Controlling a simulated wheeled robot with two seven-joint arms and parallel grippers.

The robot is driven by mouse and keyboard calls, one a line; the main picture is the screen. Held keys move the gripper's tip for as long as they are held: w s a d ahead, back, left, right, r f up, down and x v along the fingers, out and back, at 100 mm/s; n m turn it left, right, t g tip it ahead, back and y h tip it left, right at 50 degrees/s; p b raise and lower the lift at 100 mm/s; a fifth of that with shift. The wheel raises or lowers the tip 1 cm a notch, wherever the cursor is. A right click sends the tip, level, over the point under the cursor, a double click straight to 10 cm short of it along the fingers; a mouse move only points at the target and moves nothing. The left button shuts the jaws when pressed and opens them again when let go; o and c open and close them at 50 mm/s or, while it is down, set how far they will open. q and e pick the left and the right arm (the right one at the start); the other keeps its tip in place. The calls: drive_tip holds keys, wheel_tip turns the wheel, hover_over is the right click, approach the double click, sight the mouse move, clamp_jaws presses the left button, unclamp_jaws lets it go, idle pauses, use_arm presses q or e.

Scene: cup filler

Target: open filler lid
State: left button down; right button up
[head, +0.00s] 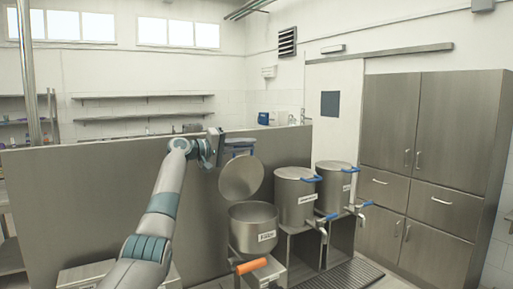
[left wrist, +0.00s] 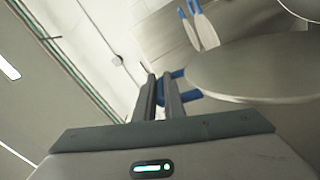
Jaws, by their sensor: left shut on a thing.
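The near filler (head: 253,237) is a round steel pot with a white label, and its top is open. Its round steel lid (head: 241,179) is raised and steeply tilted above the back of the pot. My left gripper (head: 218,148) is at the upper edge of the lid, shut on the lid's blue handle (head: 239,146). In the left wrist view the fingers (left wrist: 163,95) are close together around the blue handle (left wrist: 187,94), with the lid (left wrist: 260,70) to the right. Part of the handle is hidden by the fingers. My right gripper is out of view.
Two more steel pots (head: 296,198) (head: 336,182) with blue-handled closed lids and blue taps stand to the right. An orange handle (head: 252,266) is in front of the near filler. A steel partition (head: 90,208) stands behind; cabinets (head: 419,150) are at the right.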

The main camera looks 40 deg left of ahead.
use_arm(q)
drive_tip(key=shift+w+a, duration=0.1)
drive_tip(key=shift+a, duration=0.15)
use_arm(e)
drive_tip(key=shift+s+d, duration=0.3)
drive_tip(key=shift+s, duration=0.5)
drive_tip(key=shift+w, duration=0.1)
use_arm(q)
drive_tip(key=c, duration=2.1)
unclamp_jaws()
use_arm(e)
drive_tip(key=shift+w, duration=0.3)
use_arm(q)
drive_tip(key=shift+w, duration=0.1)
